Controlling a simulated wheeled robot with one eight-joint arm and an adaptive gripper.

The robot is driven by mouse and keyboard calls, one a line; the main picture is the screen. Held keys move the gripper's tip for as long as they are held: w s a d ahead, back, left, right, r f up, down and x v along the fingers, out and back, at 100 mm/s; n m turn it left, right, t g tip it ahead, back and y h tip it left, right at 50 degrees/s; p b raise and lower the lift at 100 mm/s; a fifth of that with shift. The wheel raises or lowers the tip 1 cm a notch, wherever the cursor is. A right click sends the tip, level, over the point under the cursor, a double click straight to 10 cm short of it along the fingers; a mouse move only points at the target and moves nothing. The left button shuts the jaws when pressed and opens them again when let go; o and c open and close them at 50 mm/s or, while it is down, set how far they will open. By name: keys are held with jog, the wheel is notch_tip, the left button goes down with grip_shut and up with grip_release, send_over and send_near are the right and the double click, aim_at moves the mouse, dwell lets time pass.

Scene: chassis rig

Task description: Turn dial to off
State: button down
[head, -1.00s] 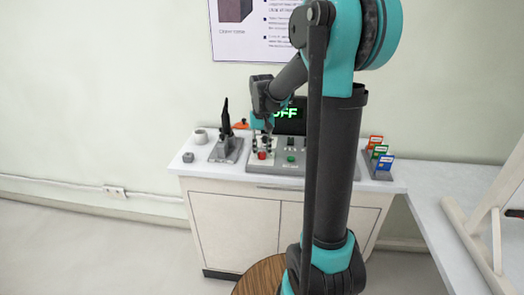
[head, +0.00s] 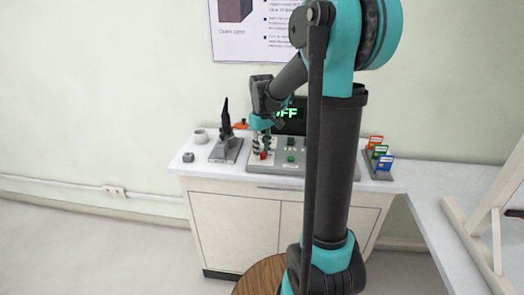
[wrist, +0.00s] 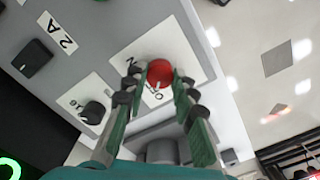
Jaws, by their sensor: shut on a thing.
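The red dial (wrist: 160,73) sits on a white plate on the grey control panel (wrist: 105,15). In the wrist view my gripper (wrist: 154,78) has a finger on each side of the dial and is shut on it. In the head view my gripper (head: 262,150) is down at the panel's left part, over the red dial (head: 263,155). A letter N shows on the plate, and other lettering is partly hidden by my fingers. The display (head: 288,115) behind the panel reads "OFF" in green, its first letter partly covered by my arm.
A black knob (wrist: 93,113) and a black switch (wrist: 33,58) are close by on the panel. A black upright tool on a grey stand (head: 226,148) and a white cup (head: 200,136) stand left. Coloured cards in a holder (head: 378,160) stand right.

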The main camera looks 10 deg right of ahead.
aim_at(262, 153)
dwell(0.4)
jog(key=c, duration=1.2)
grip_release()
jog(key=shift+r, duration=0.1)
notch_tip(262, 153, up, 12)
jog(key=s+d+f+m+t, duration=0.2)
jog(key=s+f, duration=0.8)
jog(key=s, duration=0.1)
jog(key=s+d+f+m+t, duration=0.2)
jog(key=s+f+m, duration=0.1)
jog(key=s+f, duration=0.8)
jog(key=shift+s, duration=0.1)
jog(key=shift+c, duration=0.6)
